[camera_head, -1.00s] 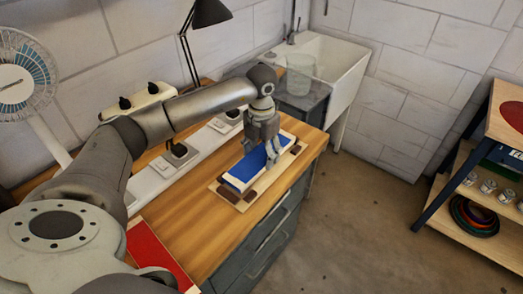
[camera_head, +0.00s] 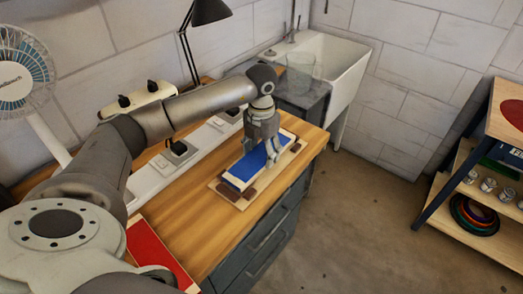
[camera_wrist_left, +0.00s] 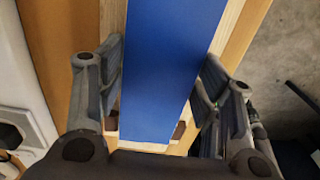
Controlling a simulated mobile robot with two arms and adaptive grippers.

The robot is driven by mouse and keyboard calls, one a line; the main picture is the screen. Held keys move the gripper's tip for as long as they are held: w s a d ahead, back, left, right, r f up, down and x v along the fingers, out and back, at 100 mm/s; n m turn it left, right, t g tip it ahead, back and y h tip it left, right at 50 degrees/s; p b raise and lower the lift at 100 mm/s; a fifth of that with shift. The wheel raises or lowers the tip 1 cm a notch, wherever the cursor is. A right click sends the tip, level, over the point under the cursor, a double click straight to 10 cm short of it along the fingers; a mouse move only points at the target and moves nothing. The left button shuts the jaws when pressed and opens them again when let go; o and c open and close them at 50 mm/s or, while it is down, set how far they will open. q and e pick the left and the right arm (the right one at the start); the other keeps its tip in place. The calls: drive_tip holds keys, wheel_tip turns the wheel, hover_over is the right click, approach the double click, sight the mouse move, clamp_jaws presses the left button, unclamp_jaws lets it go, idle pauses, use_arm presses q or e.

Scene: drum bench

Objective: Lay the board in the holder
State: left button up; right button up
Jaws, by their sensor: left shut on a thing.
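The blue board (camera_head: 244,167), with a pale edge, lies lengthwise over the pale wooden holder (camera_head: 216,187) on the bench. The holder has brown corner blocks that show at the near end and the far right. My left gripper (camera_head: 261,155) straddles the board's far half, fingers shut on its two long sides. In the left wrist view, the blue board (camera_wrist_left: 168,70) runs between the fingers, with brown blocks beyond its end. The board looks flat and in line with the holder; I cannot tell whether it rests fully on it. My right gripper is not in view.
A red panel (camera_head: 158,254) lies on the bench at the near left. A white rail (camera_head: 152,182) with dark fittings runs along the back, by a lamp (camera_head: 209,12). A sink (camera_head: 335,65) and a clear container (camera_head: 300,72) stand beyond. Bare wood (camera_head: 190,215) lies before the holder.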

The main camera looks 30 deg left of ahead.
use_arm(q)
drive_tip(key=shift+f+b, duration=0.55)
drive_tip(key=shift+f, duration=0.25)
drive_tip(key=o, duration=1.2)
drive_tip(key=shift+r, duration=0.15)
wheel_tip(320, 180, up, 12)
drive_tip(key=shift+f, duration=0.1)
